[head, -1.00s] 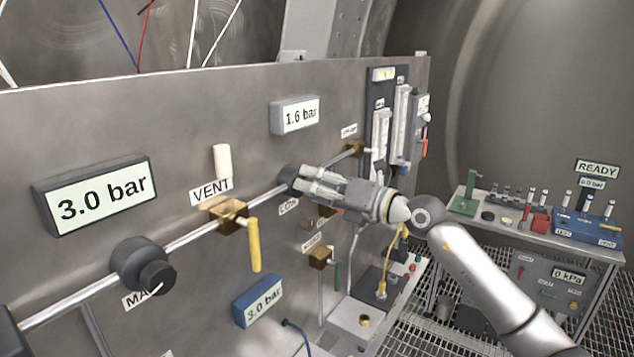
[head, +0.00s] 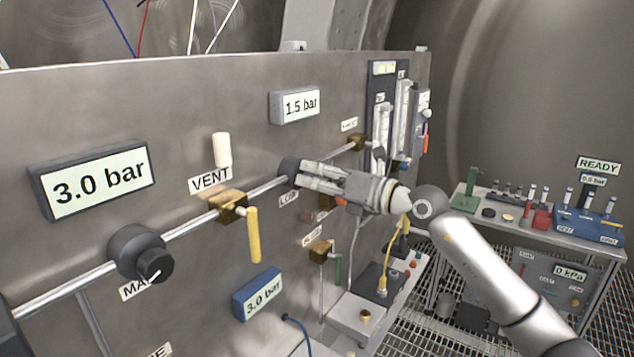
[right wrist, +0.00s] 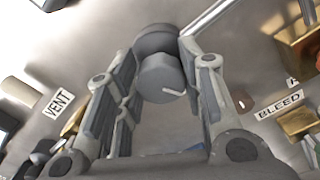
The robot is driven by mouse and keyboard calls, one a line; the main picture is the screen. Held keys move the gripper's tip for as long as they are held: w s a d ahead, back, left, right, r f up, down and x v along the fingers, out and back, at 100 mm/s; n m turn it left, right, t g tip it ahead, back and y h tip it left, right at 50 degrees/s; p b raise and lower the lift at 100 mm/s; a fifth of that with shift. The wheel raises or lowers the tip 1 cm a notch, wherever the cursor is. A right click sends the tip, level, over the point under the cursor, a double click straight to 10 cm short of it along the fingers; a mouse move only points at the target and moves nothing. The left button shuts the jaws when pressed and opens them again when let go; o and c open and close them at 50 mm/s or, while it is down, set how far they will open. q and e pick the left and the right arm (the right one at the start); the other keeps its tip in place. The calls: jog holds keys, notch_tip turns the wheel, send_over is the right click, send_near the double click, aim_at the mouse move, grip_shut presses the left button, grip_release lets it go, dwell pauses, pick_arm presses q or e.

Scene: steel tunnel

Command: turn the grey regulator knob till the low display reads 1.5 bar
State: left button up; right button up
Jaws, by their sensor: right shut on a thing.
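The low display (head: 295,105) on the grey panel reads 1.5 bar. The grey regulator knob is on the pipe below it, at the LOW label (head: 288,198). In the head view my right gripper (head: 300,174) reaches it from the right and covers its front; its round base still shows. In the right wrist view the grey knob (right wrist: 161,76) with a white pointer mark sits between the two fingers of my right gripper (right wrist: 157,92), which is shut on it. My left gripper is not in view.
A second knob, labelled MAIN (head: 152,262), sits lower left under a display reading 3.0 bar (head: 95,180). A yellow valve lever (head: 253,235) hangs left of my right gripper. A small blue display (head: 258,292) is below. A bench (head: 530,232) with devices stands at right.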

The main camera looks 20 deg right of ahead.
jog(key=o, duration=1)
jog(key=shift+o, duration=0.2)
jog(key=shift+d, duration=0.1)
jog(key=v, duration=1.2)
jog(key=shift+w+f, duration=0.1)
jog(key=shift+f, duration=0.05)
